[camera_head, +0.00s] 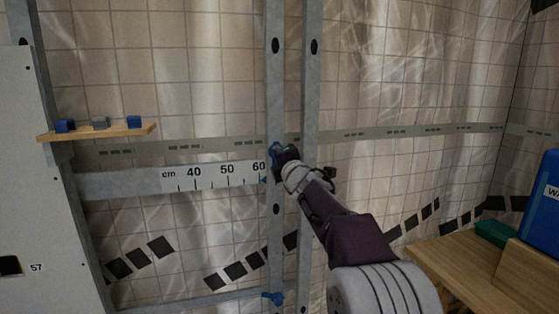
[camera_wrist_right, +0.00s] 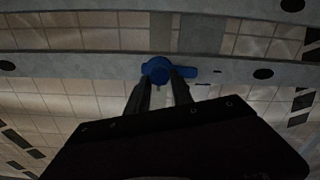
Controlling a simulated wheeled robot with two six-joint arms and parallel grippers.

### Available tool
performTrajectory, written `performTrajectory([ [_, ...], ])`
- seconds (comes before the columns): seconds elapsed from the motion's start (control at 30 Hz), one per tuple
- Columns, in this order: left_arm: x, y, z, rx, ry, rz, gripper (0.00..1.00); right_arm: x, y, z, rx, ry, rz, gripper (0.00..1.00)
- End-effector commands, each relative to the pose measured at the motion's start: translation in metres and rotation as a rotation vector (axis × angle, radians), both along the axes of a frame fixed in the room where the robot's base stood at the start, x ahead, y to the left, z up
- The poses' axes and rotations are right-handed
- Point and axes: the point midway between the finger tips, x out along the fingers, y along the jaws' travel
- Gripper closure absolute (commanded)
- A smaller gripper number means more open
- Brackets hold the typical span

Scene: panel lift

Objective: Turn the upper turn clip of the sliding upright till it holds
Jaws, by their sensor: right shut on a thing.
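The sliding upright (camera_head: 275,85) is a grey metal post with dark oval holes, standing at the 60 end of the scale. Its blue upper turn clip (camera_head: 274,147) is partly hidden by my right gripper (camera_head: 284,153) in the head view. In the right wrist view the clip (camera_wrist_right: 157,68) has a round body and a lever pointing right, along the upright (camera_wrist_right: 80,67). My right gripper (camera_wrist_right: 160,84) is shut on the clip. The blue lower turn clip (camera_head: 272,297) sits near the bottom edge. My left gripper is not in view.
A second grey upright (camera_head: 311,80) stands just right. A rail with a centimetre scale (camera_head: 213,175) runs left. A wooden shelf (camera_head: 97,132) holds small blue and grey blocks. A white panel (camera_head: 22,180) is far left; a wooden bench (camera_head: 463,262) with a blue box (camera_head: 543,205) is right.

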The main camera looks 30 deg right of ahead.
Motion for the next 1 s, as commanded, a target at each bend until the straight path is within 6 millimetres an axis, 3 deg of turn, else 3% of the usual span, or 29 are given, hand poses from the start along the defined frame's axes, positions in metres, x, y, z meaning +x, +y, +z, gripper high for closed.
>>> performTrajectory([
  [0.67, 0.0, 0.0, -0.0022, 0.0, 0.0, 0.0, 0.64, -0.0001, -0.0003, 0.0, -0.062, 0.015, 0.0, 1.0],
  [0.7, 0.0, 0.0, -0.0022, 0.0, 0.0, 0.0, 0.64, -0.0001, -0.0003, 0.0, -0.062, 0.015, 0.0, 0.7],
  [0.77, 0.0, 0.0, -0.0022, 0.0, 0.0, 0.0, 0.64, -0.0001, -0.0003, 0.0, -0.062, 0.015, 0.0, 0.53],
  [1.0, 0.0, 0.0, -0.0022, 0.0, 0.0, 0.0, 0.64, 0.0, -0.0001, -0.0002, -0.06, 0.014, 0.0, 0.51],
])
